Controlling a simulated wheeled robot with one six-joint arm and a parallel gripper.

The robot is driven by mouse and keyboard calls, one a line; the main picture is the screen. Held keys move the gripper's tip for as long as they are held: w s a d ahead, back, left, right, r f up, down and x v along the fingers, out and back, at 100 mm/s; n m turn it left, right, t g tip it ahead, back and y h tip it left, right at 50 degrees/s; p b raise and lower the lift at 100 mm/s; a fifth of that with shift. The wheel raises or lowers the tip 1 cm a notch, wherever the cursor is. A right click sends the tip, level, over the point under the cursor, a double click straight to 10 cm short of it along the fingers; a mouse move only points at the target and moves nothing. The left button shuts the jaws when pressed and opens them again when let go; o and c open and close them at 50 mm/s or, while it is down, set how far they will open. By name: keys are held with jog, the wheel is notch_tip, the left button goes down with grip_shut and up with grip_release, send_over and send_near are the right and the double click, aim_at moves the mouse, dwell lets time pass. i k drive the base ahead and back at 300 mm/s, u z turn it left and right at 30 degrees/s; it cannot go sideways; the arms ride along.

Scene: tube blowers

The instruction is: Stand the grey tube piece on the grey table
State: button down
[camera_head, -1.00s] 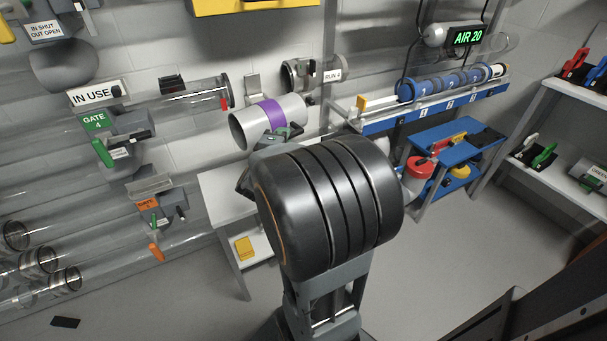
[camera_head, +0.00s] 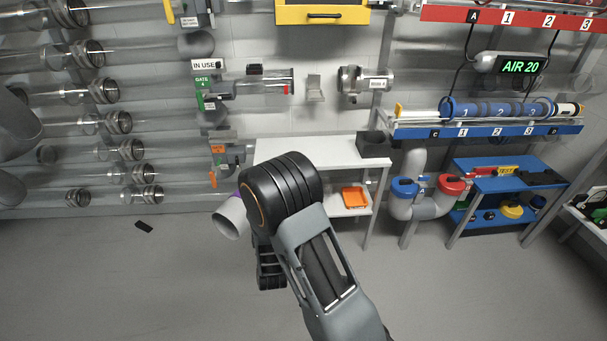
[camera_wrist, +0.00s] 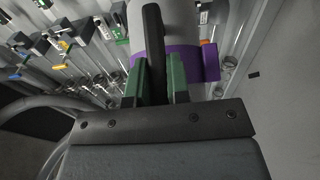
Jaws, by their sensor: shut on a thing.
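The grey tube piece (camera_head: 230,217) has a purple band and shows left of my wrist in the head view. In the wrist view its purple band (camera_wrist: 205,63) lies across the far end of my gripper (camera_wrist: 160,85). In the head view my arm hides the fingers and part of the tube. The pale grey table (camera_head: 310,152) stands behind my arm, right of the tube.
A dark open box (camera_head: 375,145) sits at the table's right end, and an orange tray (camera_head: 355,197) on its lower shelf. The table's left and middle top looks clear. Clear pipes line the left wall. A blue cart (camera_head: 510,177) stands at right.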

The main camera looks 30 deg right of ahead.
aim_at(312, 153)
jog(key=u, duration=3.3)
jog(key=k, duration=1.7)
jog(key=z, duration=1.4)
jog(key=i, duration=0.2)
jog(key=z, duration=0.2)
